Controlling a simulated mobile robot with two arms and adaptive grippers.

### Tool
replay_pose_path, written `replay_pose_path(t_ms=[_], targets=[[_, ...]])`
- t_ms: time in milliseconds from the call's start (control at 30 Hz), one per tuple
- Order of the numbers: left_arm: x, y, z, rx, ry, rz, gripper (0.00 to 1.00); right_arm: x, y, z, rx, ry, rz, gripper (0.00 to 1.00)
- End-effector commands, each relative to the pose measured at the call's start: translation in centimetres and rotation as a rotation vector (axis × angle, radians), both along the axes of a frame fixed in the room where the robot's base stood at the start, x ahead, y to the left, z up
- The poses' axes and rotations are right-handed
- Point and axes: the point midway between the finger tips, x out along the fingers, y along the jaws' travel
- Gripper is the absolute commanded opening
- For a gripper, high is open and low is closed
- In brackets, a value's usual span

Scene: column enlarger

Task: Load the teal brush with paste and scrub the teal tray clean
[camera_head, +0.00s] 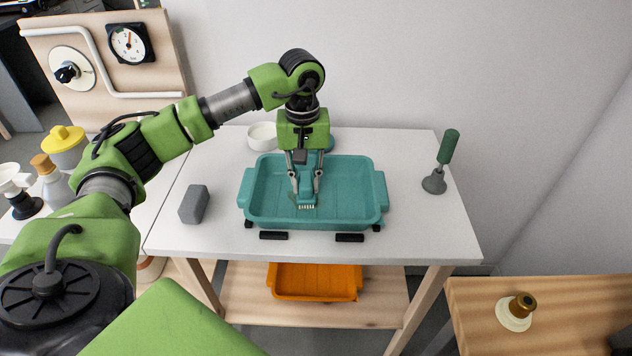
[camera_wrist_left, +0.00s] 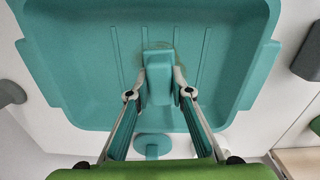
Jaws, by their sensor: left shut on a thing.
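The teal tray (camera_head: 256,205) stands on the white table, also filling much of the left wrist view (camera_wrist_left: 90,75). My left gripper (camera_head: 305,188) is shut on the teal brush (camera_head: 307,198), bristles down inside the tray. In the left wrist view the gripper (camera_wrist_left: 160,90) grips the brush (camera_wrist_left: 160,85) near the tray's middle. A faint brownish patch (camera_wrist_left: 158,47) shows on the floor around the brush head. Whether the bristles touch the floor I cannot tell. A white bowl (camera_head: 262,136), perhaps of paste, stands behind the tray. My right gripper is out of view.
A grey block (camera_head: 194,205) lies left of the tray. A plunger-like tool with a green handle (camera_head: 448,146) stands to the right. A teal round piece (camera_wrist_left: 152,145) is behind the tray. Black pieces (camera_head: 273,235) lie at its front. An orange tray (camera_head: 315,282) sits below.

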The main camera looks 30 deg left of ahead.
Motion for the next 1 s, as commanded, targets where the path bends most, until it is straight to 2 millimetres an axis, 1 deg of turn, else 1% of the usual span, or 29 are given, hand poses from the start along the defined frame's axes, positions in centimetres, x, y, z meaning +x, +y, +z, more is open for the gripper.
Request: replay_pose_path(t_ms=[100,467,833,1000], targets=[[-0.3,0.5,-0.1,0.002,0.001,0.000,0.00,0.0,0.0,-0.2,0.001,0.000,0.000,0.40],[-0.4,0.6,-0.1,0.002,0.001,0.000,0.00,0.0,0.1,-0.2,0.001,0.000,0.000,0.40],[-2.0,3.4,-0.2,0.002,0.002,0.002,0.00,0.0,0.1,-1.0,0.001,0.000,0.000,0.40],[-2.6,4.2,-0.1,0.002,0.001,0.001,0.00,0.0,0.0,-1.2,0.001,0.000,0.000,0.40]])
